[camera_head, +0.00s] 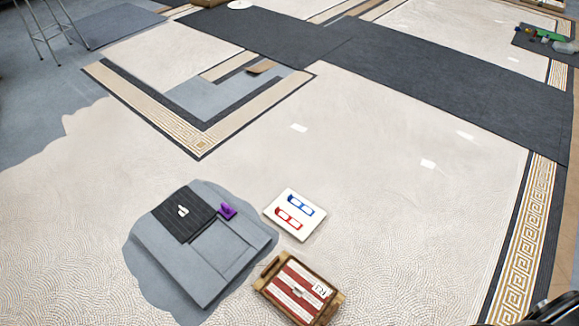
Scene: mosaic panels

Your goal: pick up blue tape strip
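A blue strip (300,205), likely the blue tape strip, lies on a white square board (284,231) on the floor, right of the picture's lower middle. It has pale patches in its middle. A similar red strip (289,219) lies on the same board, nearer and to the left. The two strips are apart. Neither of my grippers is in view, and nothing touches the strips.
Near the board are a wooden tray (265,284) with red-and-white pieces, a purple tool (227,211), and a grey floor patch with a dark striped mat (172,222). Dark panels (450,89) cross behind. Mosaic floor right of the board is clear.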

